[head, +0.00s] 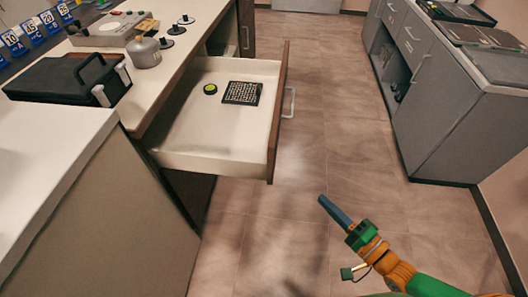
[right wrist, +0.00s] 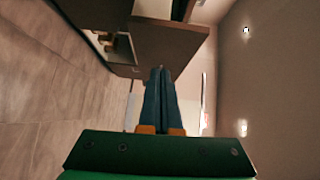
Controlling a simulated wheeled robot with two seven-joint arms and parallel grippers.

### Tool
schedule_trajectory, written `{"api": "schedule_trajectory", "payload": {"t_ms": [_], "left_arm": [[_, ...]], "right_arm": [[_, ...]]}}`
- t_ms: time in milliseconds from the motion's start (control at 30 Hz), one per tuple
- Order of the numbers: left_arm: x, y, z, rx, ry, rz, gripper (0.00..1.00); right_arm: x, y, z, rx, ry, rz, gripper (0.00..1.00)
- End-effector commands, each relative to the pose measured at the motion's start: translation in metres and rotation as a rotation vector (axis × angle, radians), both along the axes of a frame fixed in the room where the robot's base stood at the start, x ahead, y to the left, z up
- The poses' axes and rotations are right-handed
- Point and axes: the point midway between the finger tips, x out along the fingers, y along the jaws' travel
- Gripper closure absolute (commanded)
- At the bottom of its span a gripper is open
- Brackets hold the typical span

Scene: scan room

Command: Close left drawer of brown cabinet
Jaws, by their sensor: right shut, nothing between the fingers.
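The open drawer (head: 205,137) with a white inside, a brown front and a grey handle (head: 289,103) sticks out to the right from the brown cabinet (head: 181,197) in the head view. A round yellow-green and black item (head: 210,89) and a dark gridded item (head: 242,93) lie in it. My right gripper (head: 322,200) is shut and empty, to the right of and nearer than the drawer front, apart from it. In the right wrist view its blue fingers (right wrist: 159,72) are together, with a brown cabinet surface (right wrist: 160,43) beyond. My left gripper is not in view.
A black case (head: 65,82), a small grey pot (head: 145,53) and a device (head: 112,28) stand on the counter above the drawer. Grey cabinets (head: 430,90) stand at the right. The tiled floor (head: 335,120) between is clear.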

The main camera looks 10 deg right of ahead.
Motion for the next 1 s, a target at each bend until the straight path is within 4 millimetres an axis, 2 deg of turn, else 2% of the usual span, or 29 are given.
{"api": "schedule_trajectory", "payload": {"t_ms": [33,167,633,800,1000], "left_arm": [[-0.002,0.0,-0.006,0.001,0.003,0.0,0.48],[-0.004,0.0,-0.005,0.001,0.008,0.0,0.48],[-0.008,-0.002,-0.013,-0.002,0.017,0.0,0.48],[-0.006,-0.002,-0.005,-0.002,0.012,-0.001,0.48],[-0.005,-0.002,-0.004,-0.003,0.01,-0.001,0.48]], "right_arm": [[-0.001,0.001,-0.001,0.03,-0.002,0.007,1.0],[0.005,0.006,0.005,0.06,-0.003,0.012,1.0],[0.09,0.053,0.004,0.055,-0.005,0.011,1.0],[0.095,0.079,0.006,0.057,-0.001,0.011,1.0],[0.098,0.089,0.004,0.053,0.001,0.01,1.0]]}}
